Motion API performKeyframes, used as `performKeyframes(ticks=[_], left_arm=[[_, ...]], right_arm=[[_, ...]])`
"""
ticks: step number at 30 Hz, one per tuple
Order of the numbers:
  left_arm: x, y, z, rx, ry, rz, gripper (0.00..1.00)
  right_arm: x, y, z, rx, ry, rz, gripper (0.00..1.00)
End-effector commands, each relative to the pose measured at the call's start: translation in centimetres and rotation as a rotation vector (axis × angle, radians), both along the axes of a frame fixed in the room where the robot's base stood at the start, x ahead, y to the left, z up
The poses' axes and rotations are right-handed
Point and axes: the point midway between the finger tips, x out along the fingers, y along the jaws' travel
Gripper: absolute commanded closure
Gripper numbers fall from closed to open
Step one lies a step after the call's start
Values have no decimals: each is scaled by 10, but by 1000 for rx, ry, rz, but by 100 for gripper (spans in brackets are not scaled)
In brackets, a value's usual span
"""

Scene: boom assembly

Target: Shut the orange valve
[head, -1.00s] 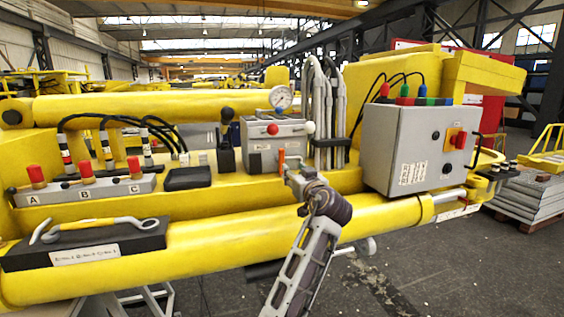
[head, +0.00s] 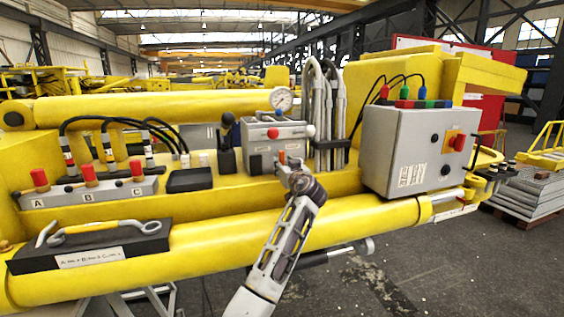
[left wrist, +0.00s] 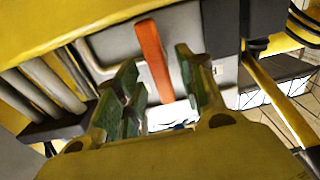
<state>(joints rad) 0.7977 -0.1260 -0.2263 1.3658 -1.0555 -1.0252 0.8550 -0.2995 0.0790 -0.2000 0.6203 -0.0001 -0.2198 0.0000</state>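The orange valve handle (head: 281,157) is on the front of the grey valve box (head: 262,150), below its red button. It looks upright, and its lower part is hidden behind my gripper. My left gripper (head: 286,168) is right in front of it. In the left wrist view the orange handle (left wrist: 153,60) is a flat bar between the two green-padded fingers of my left gripper (left wrist: 156,75). The fingers are open, with a gap visible on both sides of the bar. My right gripper does not show.
A large grey control box (head: 415,150) stands to the right of the valve box. A gauge (head: 281,98) and grey hoses (head: 325,110) rise behind. A lever block marked A, B, C (head: 88,190) and a black tray with a yellow-handled tool (head: 90,245) are at left.

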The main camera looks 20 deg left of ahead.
Motion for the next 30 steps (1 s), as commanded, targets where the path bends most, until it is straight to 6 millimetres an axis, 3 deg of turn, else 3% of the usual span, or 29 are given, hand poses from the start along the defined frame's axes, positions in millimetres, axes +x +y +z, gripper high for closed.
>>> performKeyframes(ticks=[9,22,30], left_arm=[[18,12,1,1,1,0,61],[21,14,0,1,1,0,61],[21,14,0,1,1,0,94]], right_arm=[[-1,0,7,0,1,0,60],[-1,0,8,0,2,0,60],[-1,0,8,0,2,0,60]])
